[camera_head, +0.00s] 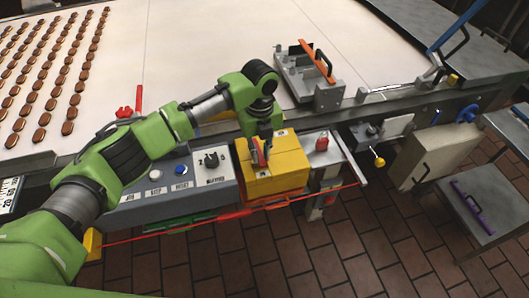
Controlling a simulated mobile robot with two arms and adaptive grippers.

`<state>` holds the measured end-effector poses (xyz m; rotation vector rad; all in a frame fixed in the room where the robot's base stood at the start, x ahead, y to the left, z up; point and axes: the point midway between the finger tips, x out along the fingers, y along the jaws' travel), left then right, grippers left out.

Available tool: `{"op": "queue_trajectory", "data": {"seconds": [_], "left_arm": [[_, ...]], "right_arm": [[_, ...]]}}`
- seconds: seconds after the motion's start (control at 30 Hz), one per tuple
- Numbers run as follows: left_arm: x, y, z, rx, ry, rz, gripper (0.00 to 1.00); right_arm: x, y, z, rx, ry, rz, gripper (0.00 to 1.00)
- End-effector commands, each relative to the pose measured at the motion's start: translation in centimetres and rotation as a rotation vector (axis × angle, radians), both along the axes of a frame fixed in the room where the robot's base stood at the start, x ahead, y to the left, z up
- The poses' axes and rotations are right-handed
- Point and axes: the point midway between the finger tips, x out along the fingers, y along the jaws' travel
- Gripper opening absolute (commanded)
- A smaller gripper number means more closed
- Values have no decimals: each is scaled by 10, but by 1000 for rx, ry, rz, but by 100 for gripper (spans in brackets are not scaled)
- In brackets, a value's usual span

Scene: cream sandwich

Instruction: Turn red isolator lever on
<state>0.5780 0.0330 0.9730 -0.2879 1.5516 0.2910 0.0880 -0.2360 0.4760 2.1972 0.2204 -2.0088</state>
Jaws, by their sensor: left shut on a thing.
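A yellow isolator box (285,167) sits at the front edge of the conveyor, right of the grey control panel. My left gripper (261,153) reaches down onto its top from the left and is shut on the red isolator lever (255,153). The gripper and wrist hide much of the lever, so its exact angle cannot be told. My right gripper is not in view.
The grey control panel (130,196) has several buttons and a black switch (211,160). A red cord (200,224) runs along the front. A red-knobbed part (321,143) stands right of the box. A bracket with an orange bar (310,75) sits behind.

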Motion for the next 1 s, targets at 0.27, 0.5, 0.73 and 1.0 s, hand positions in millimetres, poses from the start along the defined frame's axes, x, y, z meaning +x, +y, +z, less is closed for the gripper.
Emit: {"op": "queue_trajectory", "data": {"seconds": [0.27,0.5,0.73,1.0], "left_arm": [[-1,4,2,-3,0,-63,0],[-1,5,2,-2,-2,-73,0],[0,5,2,-1,-2,-73,23],[-1,5,1,-2,-2,-71,32]], "right_arm": [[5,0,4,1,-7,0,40],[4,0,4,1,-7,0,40],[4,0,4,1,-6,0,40],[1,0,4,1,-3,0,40]]}}
